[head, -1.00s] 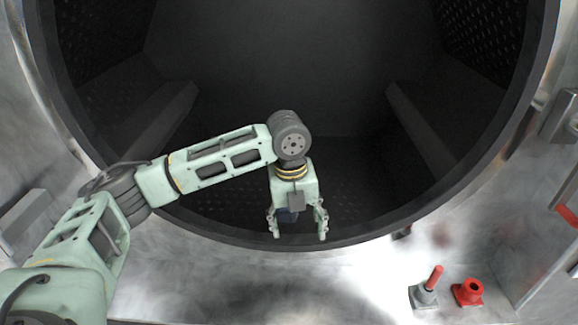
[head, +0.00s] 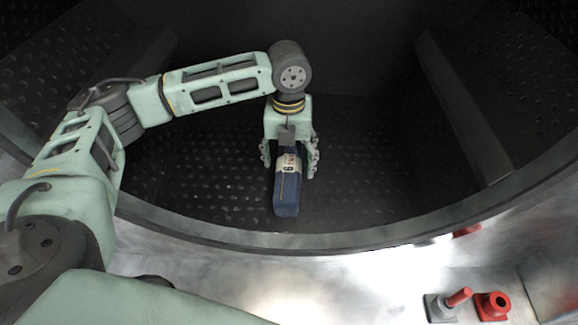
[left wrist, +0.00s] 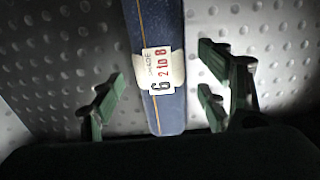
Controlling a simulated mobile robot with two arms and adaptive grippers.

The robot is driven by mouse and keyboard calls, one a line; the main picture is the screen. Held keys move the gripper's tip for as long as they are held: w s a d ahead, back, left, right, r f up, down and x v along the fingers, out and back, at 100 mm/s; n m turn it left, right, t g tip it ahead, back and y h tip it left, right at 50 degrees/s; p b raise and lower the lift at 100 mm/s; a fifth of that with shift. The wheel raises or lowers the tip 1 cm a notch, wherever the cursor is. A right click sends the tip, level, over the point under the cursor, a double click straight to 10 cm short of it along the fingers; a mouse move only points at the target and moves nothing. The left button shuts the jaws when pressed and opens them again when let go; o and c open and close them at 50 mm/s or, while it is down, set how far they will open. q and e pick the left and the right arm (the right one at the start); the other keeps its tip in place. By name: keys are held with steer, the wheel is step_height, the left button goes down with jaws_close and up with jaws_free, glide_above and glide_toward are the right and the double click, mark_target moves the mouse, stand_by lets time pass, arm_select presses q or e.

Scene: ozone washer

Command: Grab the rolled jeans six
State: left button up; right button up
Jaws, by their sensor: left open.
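The rolled jeans (head: 287,190) are a dark blue roll with a white label, lying on the dimpled drum floor in the head view. In the left wrist view the roll (left wrist: 157,40) runs lengthwise between my fingers, and its label shows a 6. My left gripper (head: 289,174) is open above the near part of the drum, its fingers on either side of the roll. In the left wrist view the gripper (left wrist: 165,100) shows gaps between both fingers and the roll. My right gripper is not in view.
The washer drum's rim (head: 330,240) curves across in front of the roll. A raised rib (head: 465,110) stands at the right inside the drum. A red knob (head: 492,305) and a grey switch with a red lever (head: 445,305) sit outside at lower right. The drum floor around the roll is clear.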

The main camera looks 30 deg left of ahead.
mark_target(289, 163)
arm_select(q)
steer(key=f, duration=0.2)
steer(key=shift+w+a+f, duration=0.1)
steer(key=shift+w+f, duration=0.1)
steer(key=shift+f, duration=0.15)
steer(key=shift+f+p, duration=0.3)
steer(key=shift+f, duration=0.2)
steer(key=c, duration=1.5)
steer(key=shift+r, duration=0.1)
steer(key=shift+c, duration=0.3)
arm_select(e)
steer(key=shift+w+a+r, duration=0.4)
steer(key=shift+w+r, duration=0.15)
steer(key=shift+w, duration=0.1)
arm_select(q)
steer(key=shift+r, duration=0.1)
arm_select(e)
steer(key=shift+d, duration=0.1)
